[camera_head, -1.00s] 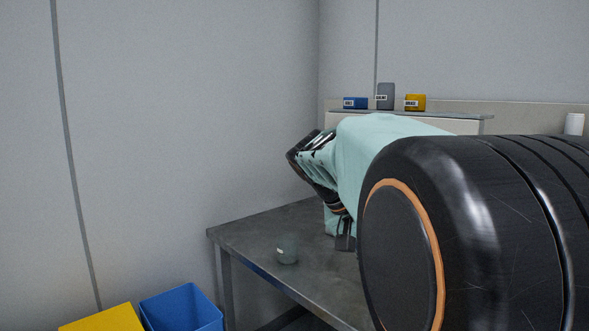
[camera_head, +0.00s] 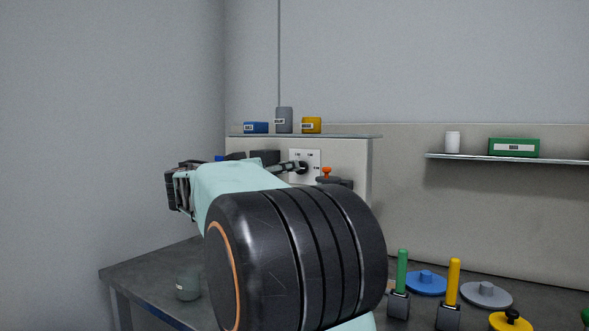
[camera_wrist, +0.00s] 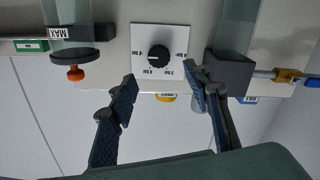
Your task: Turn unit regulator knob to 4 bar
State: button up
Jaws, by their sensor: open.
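The regulator knob (camera_wrist: 158,57) is a small round black dial on a white plate (camera_wrist: 143,34). The wrist view shows it upside down, with bar labels around it. A pale mark on the knob points towards the picture's left; I cannot tell its exact reading. My gripper (camera_wrist: 160,76) is open and empty, with its blue-padded fingers spread to either side below the knob in the wrist view. No contact with the knob shows. In the head view the plate (camera_head: 311,158) is on the back panel, and a dark finger partly covers the knob.
A clear cylinder unit with an orange-red knob (camera_wrist: 75,73) stands beside the plate. A small jar (camera_head: 188,286) stands at left.

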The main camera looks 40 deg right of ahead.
aim_at(301, 168)
jog(key=x, duration=0.7)
jog(key=shift+d, duration=0.35)
jog(key=shift+w, duration=0.1)
jog(key=shift+c, duration=0.4)
jog(key=c, duration=1.1)
jog(key=shift+f, duration=0.1)
jog(key=shift+w+f+n, duration=0.1)
jog(key=shift+n, duration=5.7)
